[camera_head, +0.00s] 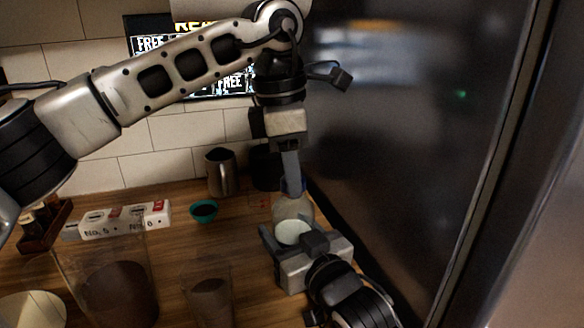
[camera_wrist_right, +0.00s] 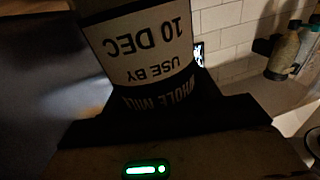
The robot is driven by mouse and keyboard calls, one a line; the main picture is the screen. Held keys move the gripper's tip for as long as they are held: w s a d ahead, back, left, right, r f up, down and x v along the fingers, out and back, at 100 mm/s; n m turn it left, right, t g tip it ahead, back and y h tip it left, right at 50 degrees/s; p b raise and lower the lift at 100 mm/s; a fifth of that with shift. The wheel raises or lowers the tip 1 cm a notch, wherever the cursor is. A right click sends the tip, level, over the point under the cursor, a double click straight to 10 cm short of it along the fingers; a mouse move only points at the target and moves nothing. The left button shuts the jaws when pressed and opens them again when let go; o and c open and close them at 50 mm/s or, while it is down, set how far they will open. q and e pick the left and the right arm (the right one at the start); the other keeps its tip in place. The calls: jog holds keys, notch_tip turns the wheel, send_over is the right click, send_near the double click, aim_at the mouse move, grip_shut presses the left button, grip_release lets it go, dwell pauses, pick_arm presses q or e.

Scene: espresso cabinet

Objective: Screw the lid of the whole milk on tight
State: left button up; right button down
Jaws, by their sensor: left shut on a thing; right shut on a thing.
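The whole milk bottle (camera_head: 294,209) stands upright on the wooden counter near the dark cabinet side. Its lid (camera_head: 293,186) is blue and mostly hidden under my left gripper. My left gripper (camera_head: 291,172) points straight down from above and is shut on the lid. My right gripper (camera_head: 293,246) comes from the front and is shut on the bottle's lower body. In the right wrist view the bottle's label (camera_wrist_right: 150,45) reads "USE BY 10 DEC" and "WHOLE MILK", upside down, between the dark fingers. I cannot tell how tightly the lid sits.
A steel jug (camera_head: 221,172) and a small teal bowl (camera_head: 204,211) stand behind to the left. A white labelled box (camera_head: 125,219) and clear containers (camera_head: 110,285) fill the left side. The dark cabinet side (camera_head: 410,150) is close on the right.

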pick_arm(q)
jog(key=m+g, duration=0.1)
jog(key=m, duration=1)
jog(key=shift+w+m+y, duration=0.1)
jog(key=shift+m+y, duration=0.2)
jog(key=shift+m, duration=0.1)
jog(key=m, duration=0.4)
jog(key=shift+d+m+g, duration=0.15)
jog(key=shift+m+g, duration=0.15)
jog(key=m+y, duration=0.1)
jog(key=m, duration=0.4)
jog(key=shift+m, duration=0.4)
jog(key=o, duration=0.9)
jog(key=shift+o, duration=0.2)
jog(key=shift+r, duration=2.2)
jog(key=shift+c, duration=0.4)
